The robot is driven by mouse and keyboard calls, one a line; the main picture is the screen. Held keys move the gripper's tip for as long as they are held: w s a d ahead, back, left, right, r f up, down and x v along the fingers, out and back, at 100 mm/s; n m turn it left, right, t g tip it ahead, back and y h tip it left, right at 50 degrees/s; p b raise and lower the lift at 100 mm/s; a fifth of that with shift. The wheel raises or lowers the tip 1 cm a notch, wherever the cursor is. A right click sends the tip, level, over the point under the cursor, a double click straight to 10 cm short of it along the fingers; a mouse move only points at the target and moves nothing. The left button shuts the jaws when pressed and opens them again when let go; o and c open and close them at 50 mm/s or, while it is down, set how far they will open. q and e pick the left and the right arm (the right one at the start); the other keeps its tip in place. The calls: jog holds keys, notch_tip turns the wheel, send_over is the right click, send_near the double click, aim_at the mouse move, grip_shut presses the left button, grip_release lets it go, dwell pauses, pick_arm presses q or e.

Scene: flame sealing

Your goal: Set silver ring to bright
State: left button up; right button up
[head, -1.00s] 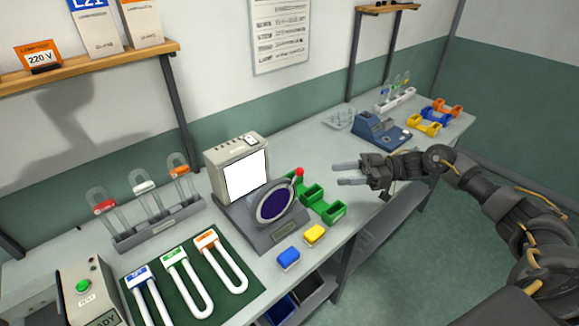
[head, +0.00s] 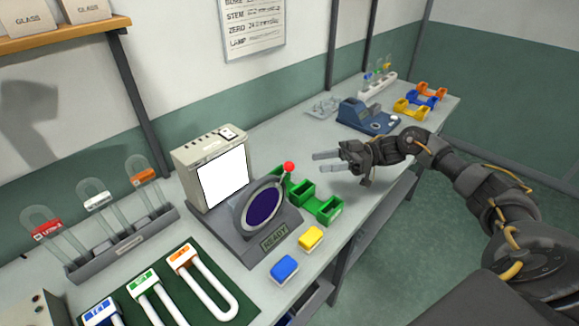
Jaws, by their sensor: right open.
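The silver ring (head: 240,221) stands tilted around a dark purple disc on a grey base on the bench. A lever with a red knob (head: 289,167) sticks out from the ring at its upper right. A lit white panel (head: 222,176) stands behind it. The base carries a small display reading READY (head: 274,236). My right gripper (head: 324,163) is open and empty, its fingers pointing left, to the right of the red knob and apart from it. My left gripper is not in view.
Green bins (head: 318,205) sit right of the device, below my right gripper. A blue block (head: 284,269) and a yellow block (head: 311,238) lie in front. A rack of tubes (head: 125,244) and a green mat (head: 208,256) with U-shaped tubes are at left. A blue device (head: 361,115) stands farther back.

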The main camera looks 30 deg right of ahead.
aim_at(289, 165)
jog(key=p+x, duration=0.4)
jog(key=x, duration=0.5)
jog(key=shift+r, duration=0.15)
jog(key=shift+w+a, duration=0.2)
jog(key=shift+a, duration=0.35)
grip_shut()
